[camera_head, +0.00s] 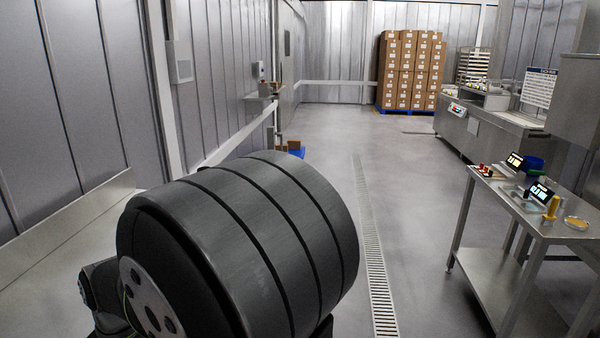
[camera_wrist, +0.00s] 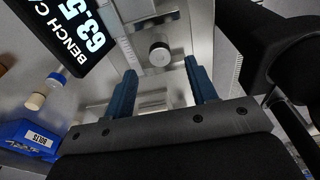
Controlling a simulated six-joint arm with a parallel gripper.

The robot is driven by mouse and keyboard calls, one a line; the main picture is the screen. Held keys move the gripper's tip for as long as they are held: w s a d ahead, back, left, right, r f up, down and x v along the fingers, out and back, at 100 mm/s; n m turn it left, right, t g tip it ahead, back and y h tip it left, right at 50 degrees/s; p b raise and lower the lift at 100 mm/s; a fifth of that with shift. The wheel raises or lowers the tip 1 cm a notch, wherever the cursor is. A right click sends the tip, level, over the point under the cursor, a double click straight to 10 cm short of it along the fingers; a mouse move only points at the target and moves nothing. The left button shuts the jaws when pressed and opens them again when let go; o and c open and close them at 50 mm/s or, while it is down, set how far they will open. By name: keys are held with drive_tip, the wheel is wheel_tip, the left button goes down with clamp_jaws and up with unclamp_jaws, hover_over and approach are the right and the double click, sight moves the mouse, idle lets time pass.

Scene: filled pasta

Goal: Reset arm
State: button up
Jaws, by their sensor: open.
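My gripper (camera_wrist: 160,68) shows in the wrist view with its two blue fingers spread apart. A small metal cylinder (camera_wrist: 160,53) with a dark band shows just past the fingertips, in line with the gap between them. Nothing is held between the fingers. In the head view, a large dark ribbed part of my own body fills the lower middle, and my gripper is not seen there.
A black display (camera_wrist: 75,35) reading "BENCH C… 63.5" and a blue labelled bin (camera_wrist: 28,138) are at left in the wrist view. In the head view, a steel table (camera_head: 510,210) stands right. Stacked cartons (camera_head: 410,70) stand far back; the floor (camera_head: 410,180) between is clear.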

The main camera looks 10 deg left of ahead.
drive_tip(key=f, duration=0.6)
drive_tip(key=shift+s, duration=0.4)
drive_tip(key=shift+r, duration=0.15)
drive_tip(key=shift+r, duration=0.1)
wheel_tip(320, 180, up, 16)
drive_tip(key=w+r, duration=0.1)
drive_tip(key=w, duration=0.1)
drive_tip(key=f, duration=0.5)
drive_tip(key=s+f, duration=0.1)
drive_tip(key=f, duration=0.5)
drive_tip(key=s+f, duration=0.1)
drive_tip(key=f, duration=0.5)
drive_tip(key=shift+m, duration=0.3)
drive_tip(key=r, duration=0.7)
drive_tip(key=shift+w+r, duration=0.25)
drive_tip(key=shift+w, duration=0.15)
drive_tip(key=w+d+f+m, duration=0.1)
drive_tip(key=w+d+m, duration=0.2)
drive_tip(key=w+m, duration=0.4)
drive_tip(key=w+d+f+m+t+y, duration=0.1)
drive_tip(key=w+d+m, duration=0.2)
drive_tip(key=w+m, duration=0.4)
drive_tip(key=w, duration=0.3)
drive_tip(key=shift+w+m, duration=0.3)
drive_tip(key=shift+m, duration=0.1)
